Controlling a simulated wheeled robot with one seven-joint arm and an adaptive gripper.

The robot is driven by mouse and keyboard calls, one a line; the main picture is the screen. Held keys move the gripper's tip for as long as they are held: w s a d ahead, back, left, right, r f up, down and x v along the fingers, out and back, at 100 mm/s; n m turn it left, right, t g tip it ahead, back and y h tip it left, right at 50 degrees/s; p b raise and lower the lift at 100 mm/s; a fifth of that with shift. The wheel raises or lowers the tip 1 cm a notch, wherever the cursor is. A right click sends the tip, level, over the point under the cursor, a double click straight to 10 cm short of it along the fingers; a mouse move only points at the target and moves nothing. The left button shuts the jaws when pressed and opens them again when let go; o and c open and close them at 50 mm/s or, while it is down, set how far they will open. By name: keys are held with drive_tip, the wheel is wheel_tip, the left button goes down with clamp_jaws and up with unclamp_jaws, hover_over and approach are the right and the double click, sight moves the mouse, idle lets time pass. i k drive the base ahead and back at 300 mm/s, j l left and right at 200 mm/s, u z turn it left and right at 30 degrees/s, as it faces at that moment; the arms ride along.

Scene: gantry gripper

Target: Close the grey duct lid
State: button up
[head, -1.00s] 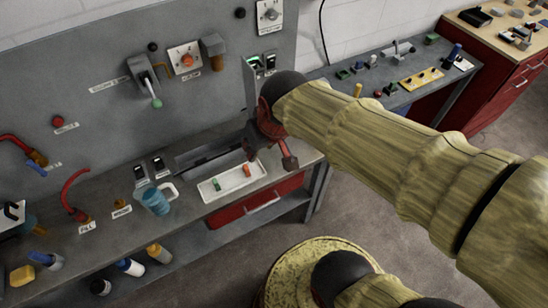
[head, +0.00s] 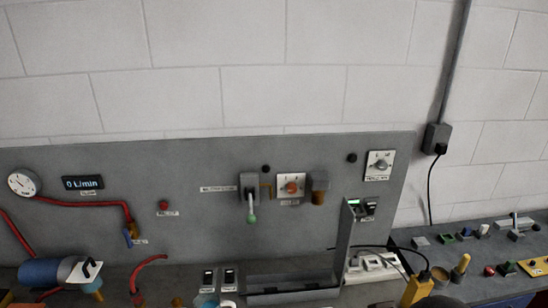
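The grey duct (head: 290,297) is a long, low trough on the bench at the foot of the grey back panel, near the bottom edge of the head view. A tall, narrow grey piece, which looks like its lid (head: 343,245), stands nearly upright at the duct's right end, so the duct looks open. The front of the duct is cut off by the picture's edge. My gripper and arm are not in view.
The back panel (head: 110,180) carries a lever (head: 250,205), an orange knob (head: 291,187) and a white dial (head: 379,164). Two switches (head: 219,279) stand left of the duct. White sockets (head: 372,264) and a yellow device (head: 418,289) with a cable are at right.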

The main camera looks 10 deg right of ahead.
sight(348, 217)
drive_tip(key=l+u, duration=0.35)
drive_tip(key=l, duration=0.35)
drive_tip(key=l+u, duration=0.3)
drive_tip(key=l, duration=0.45)
drive_tip(key=k+l+u, duration=0.1)
drive_tip(key=l+u, duration=0.25)
drive_tip(key=l, duration=0.35)
drive_tip(key=i+l+z, duration=0.25)
drive_tip(key=l, duration=0.2)
